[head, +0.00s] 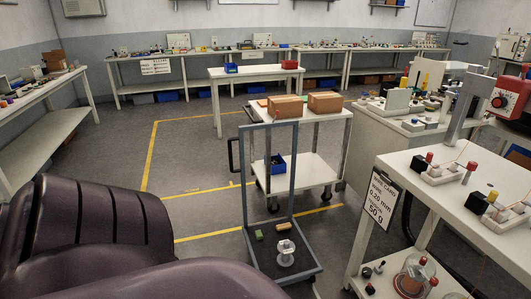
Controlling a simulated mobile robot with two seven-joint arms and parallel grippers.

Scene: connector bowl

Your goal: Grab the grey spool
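A pale grey spool (286,253) stands on the dark low deck of a blue-framed hand trolley (312,262) in the lower middle of the head view. It seems to be upright, with a wide flange at the bottom. Nothing is touching it from above. Neither of my grippers is in view. Large dark purple rounded shapes, which look like parts of my own body, fill the lower left.
The trolley's upright frame (243,180) rises behind. A white table (470,200) stands close on the right. A white cart (305,172) with boxes is behind. Floor left of the trolley is clear.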

